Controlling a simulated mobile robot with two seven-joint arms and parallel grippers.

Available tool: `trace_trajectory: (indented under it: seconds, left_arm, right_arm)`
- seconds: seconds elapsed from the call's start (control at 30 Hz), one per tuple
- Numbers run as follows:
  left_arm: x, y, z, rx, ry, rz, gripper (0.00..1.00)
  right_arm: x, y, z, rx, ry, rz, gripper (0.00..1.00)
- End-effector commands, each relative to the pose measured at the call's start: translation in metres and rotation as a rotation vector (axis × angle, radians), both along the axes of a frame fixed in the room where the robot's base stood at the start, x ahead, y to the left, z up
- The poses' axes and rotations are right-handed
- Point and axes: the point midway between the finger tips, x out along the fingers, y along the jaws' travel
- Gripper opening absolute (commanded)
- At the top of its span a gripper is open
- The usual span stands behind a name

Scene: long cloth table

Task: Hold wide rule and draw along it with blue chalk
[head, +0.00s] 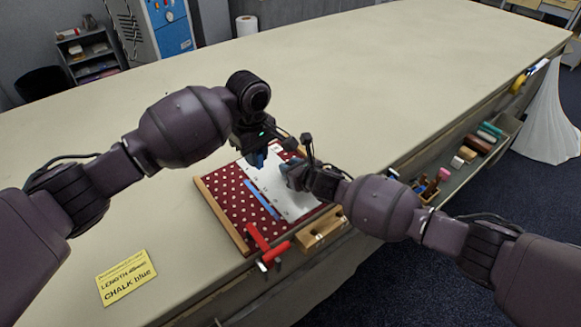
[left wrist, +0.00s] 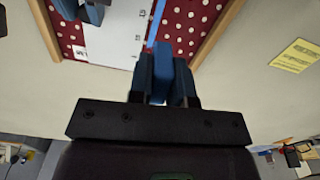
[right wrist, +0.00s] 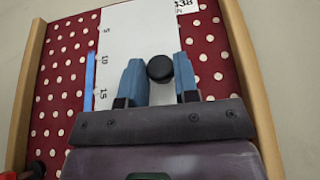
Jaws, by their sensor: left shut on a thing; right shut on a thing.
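The white wide rule (head: 283,191) lies on a red cloth with white dots; its scale edge shows in the right wrist view (right wrist: 112,55). My right gripper (head: 297,177) is shut on the rule's round black knob (right wrist: 160,68). A blue chalk line (head: 264,198) runs along the rule's scale edge, also seen in the right wrist view (right wrist: 90,72). My left gripper (head: 257,160) is shut above the cloth beside that edge, near the line's far end.
Wooden strips (head: 222,215) border the cloth. A red clamp-like tool (head: 266,246) and a wooden block (head: 320,230) are at its near edge. A side tray (head: 470,158) holds several items. The far tabletop is clear.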

Motion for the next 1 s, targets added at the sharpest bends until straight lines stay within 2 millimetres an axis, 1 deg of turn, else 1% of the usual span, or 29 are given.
trace_trajectory:
  seconds: [0.57, 0.67, 0.9, 1.0]
  left_arm:
    - [-0.002, -0.001, -0.002, 0.000, 0.001, -0.003, 0.00]
    - [-0.012, -0.008, -0.013, 0.001, 0.006, -0.018, 0.00]
    - [-0.055, -0.037, -0.048, 0.003, 0.007, -0.076, 0.00]
    - [-0.068, -0.045, -0.057, 0.001, 0.005, -0.092, 0.00]
  right_arm:
    - [0.000, 0.000, 0.000, 0.000, 0.000, 0.000, 0.00]
    - [0.000, 0.000, 0.000, -0.001, 0.001, 0.000, 0.00]
    - [0.000, 0.000, 0.000, -0.001, 0.001, 0.000, 0.00]
    - [0.000, 0.000, 0.000, -0.001, 0.001, 0.000, 0.00]
